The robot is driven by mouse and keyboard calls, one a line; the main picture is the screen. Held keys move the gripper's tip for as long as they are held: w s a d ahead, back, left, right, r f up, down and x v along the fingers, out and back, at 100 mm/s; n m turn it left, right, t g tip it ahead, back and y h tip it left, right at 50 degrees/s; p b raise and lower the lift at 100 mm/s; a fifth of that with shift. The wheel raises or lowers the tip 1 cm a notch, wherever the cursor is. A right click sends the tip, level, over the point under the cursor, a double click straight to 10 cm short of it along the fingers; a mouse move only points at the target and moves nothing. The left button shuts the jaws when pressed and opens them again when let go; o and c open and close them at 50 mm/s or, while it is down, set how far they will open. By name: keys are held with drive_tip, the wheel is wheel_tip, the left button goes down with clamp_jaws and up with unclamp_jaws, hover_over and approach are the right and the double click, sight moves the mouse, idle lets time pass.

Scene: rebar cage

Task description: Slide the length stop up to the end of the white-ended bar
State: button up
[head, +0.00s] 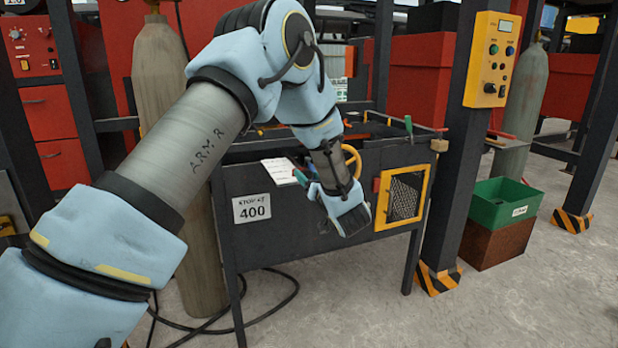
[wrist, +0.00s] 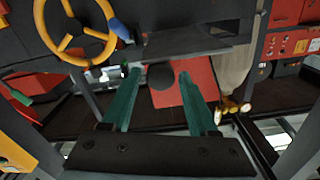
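My gripper (head: 304,172) is at the front edge of the dark bench, its body partly hiding the bench behind it. In the wrist view its two green fingers (wrist: 158,75) stand apart. A dark round knob (wrist: 161,77) shows between or just beyond the fingertips, in front of a red plate (wrist: 185,88). This may be the length stop, but I cannot tell for sure. I see no contact between fingers and knob. I cannot make out the white-ended bar in either view.
A yellow handwheel (head: 356,166), also in the wrist view (wrist: 75,52), is close to my gripper. A yellow-framed mesh panel (head: 403,198) is right of it. A dark post (head: 455,170) and green bin (head: 505,204) stand farther right. The floor in front is mostly clear, with black cables.

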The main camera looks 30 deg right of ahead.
drive_tip(key=shift+o, duration=0.7)
drive_tip(key=s+a+b, duration=0.1)
drive_tip(key=s+b, duration=0.1)
drive_tip(key=s, duration=0.8)
drive_tip(key=shift+s+a, duration=0.15)
drive_tip(key=shift+s, duration=0.2)
drive_tip(key=w+a+r+g+h+p, duration=0.25)
drive_tip(key=w+a, duration=0.35)
drive_tip(key=w, duration=0.3)
drive_tip(key=w+a+g+p, duration=0.15)
drive_tip(key=a+g, duration=0.45)
drive_tip(key=a, duration=0.6)
drive_tip(key=s+a+n+g+y+p, duration=0.1)
drive_tip(key=s+a+g, duration=0.3)
drive_tip(key=s+a, duration=0.4)
drive_tip(key=s+a+n+g+y+p, duration=0.2)
drive_tip(key=s+a, duration=0.6)
drive_tip(key=a, duration=0.9)
drive_tip(key=shift+s+g+y+p, duration=0.2)
drive_tip(key=shift+g+y+p, duration=0.15)
drive_tip(key=shift+g+y, duration=0.45)
